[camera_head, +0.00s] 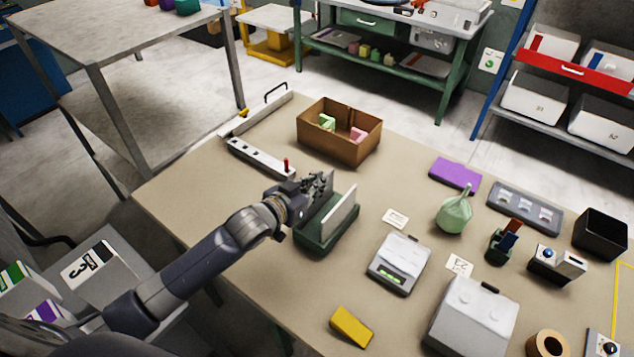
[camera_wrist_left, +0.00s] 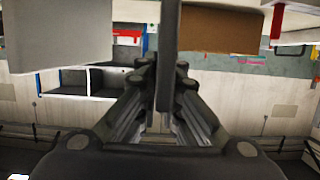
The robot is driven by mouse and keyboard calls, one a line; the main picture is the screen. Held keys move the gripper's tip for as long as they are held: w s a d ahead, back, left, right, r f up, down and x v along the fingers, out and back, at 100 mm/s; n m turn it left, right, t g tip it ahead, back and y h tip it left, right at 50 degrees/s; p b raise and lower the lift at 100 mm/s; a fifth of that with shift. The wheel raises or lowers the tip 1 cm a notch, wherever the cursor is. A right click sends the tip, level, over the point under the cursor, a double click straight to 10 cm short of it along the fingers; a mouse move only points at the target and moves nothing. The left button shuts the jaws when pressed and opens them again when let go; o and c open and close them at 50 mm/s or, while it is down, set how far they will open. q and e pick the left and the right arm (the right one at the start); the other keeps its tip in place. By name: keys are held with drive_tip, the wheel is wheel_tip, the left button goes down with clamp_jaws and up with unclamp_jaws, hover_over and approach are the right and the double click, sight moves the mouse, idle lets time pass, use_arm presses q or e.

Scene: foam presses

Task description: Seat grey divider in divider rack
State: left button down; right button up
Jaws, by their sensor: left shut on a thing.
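The green divider rack (camera_head: 316,245) stands on the table in the middle of the head view. A pale divider (camera_head: 342,212) stands upright in it. My left gripper (camera_head: 319,186) is over the rack's left side and is shut on the grey divider (camera_head: 318,208). The grey divider is upright, roughly parallel to the pale one. In the left wrist view the grey divider (camera_wrist_left: 167,50) runs up edge-on from between the fingers (camera_wrist_left: 163,85). The gripper partly hides it in the head view, and I cannot tell whether its lower edge is in a slot.
A brown box (camera_head: 335,145) with foam pieces stands behind the rack. A long metal fixture (camera_head: 257,155) with a red knob lies to the left. A scale (camera_head: 399,262) and a yellow wedge (camera_head: 351,327) are to the right and front. Table surface between them is clear.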

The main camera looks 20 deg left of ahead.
use_arm(q)
drive_tip(key=shift+f+b, duration=0.4)
drive_tip(key=shift+f, duration=0.3)
drive_tip(key=c, duration=1.7)
unclamp_jaws()
drive_tip(key=shift+s, duration=0.1)
drive_tip(key=v, duration=1.2)
